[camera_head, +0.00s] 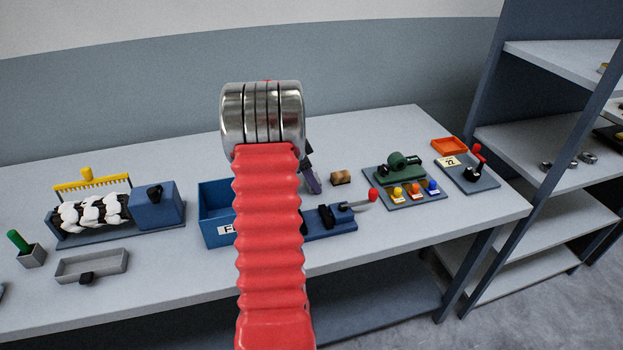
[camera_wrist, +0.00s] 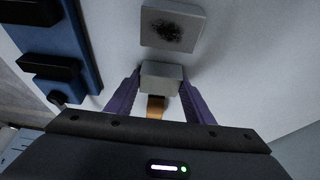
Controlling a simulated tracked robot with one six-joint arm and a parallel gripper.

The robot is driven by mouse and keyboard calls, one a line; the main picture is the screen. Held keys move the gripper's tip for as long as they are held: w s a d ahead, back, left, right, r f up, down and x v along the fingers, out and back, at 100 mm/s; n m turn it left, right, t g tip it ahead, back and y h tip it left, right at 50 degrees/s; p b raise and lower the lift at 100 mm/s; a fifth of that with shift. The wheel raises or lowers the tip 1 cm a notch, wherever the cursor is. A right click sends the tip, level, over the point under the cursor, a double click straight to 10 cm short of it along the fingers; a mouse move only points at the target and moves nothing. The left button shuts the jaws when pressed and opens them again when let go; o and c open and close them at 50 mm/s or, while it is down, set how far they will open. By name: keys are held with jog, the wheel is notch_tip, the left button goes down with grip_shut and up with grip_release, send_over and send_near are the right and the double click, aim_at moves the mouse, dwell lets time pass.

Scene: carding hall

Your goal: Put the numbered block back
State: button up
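My gripper (camera_wrist: 160,72) shows in the wrist view as two purple fingers, one on each side of a small light grey block (camera_wrist: 162,80). The fingertips look close to the block's sides; I cannot tell whether they grip it. No number can be read on it. A tan piece (camera_wrist: 156,106) shows just below it. A cream plate reading 22 (camera_head: 451,162) sits on a grey base (camera_head: 480,183) at the table's right end.
A grey square pad with a dark smudge (camera_wrist: 173,25) lies beyond the fingers. A blue base (camera_wrist: 88,70) is at left. A blue bin (camera_head: 211,195) stands behind my arm. A shelf rack (camera_head: 550,125) stands at right.

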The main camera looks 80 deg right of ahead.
jog(key=o, duration=0.4)
jog(key=v, duration=1.2)
jog(key=shift+s+r, duration=0.1)
jog(key=shift+r, duration=0.05)
dwell(0.6)
